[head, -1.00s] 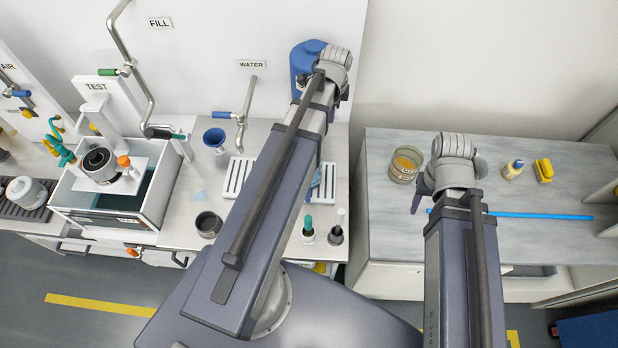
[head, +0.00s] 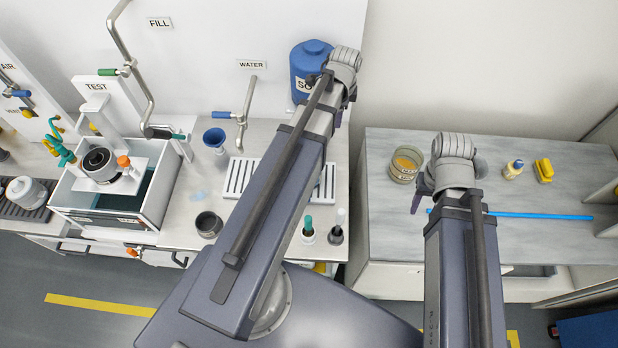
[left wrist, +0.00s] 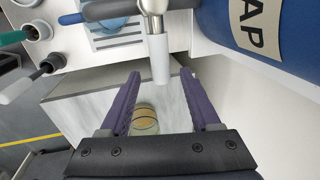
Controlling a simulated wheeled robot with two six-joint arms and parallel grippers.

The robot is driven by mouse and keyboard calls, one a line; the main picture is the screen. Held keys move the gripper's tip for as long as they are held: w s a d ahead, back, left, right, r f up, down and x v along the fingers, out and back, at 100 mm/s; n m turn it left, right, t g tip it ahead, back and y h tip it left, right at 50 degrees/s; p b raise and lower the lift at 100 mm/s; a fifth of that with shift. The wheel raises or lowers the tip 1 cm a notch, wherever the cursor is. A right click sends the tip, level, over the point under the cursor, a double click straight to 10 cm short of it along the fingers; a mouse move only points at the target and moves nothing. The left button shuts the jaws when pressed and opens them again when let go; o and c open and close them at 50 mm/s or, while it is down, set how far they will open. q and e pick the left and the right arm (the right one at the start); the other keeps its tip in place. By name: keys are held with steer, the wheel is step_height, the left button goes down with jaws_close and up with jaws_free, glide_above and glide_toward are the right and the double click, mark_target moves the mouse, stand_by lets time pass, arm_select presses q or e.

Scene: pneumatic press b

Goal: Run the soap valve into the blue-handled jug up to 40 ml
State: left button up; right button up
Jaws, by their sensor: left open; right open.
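The blue soap tank (head: 307,62) stands at the back right of the left bench; it also shows in the left wrist view (left wrist: 285,25). In that view a metal spout with a pale nozzle (left wrist: 160,60) comes down ahead of my left gripper (left wrist: 162,82), which is open and empty. A dark grey bar (left wrist: 112,9) lies left of the spout. A light-blue item (left wrist: 112,24) shows partly on the slatted rack; I cannot tell whether it is the blue-handled jug. My arm covers much of that spot in the head view. My right gripper (head: 418,192) is open over the right bench.
A glass of amber contents (head: 405,165), a small bottle (head: 513,169), a yellow item (head: 543,170) and a blue rod (head: 540,215) are on the right bench.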

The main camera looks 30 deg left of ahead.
arm_select(q)
steer(key=shift+w+d, duration=0.3)
steer(key=shift+d, duration=0.45)
steer(key=shift+w+d, duration=0.25)
steer(key=shift+d, duration=0.5)
steer(key=shift+w+d, duration=0.3)
steer(key=shift+d, duration=0.45)
steer(key=shift+r, duration=0.15)
step_height(320, 180, up, 7)
steer(key=s+p, duration=0.1)
steer(key=p, duration=0.6)
steer(key=shift+s+d+r+p, duration=0.2)
steer(key=shift+d+p, duration=0.15)
steer(key=s+d+f+n+g+b, duration=0.2)
steer(key=s+d+f+n+b, duration=0.7)
steer(key=s+d+f+b, duration=0.6)
steer(key=shift+s+f+b, duration=0.3)
steer(key=shift+s+f, duration=0.15)
steer(key=shift+s, duration=0.6)
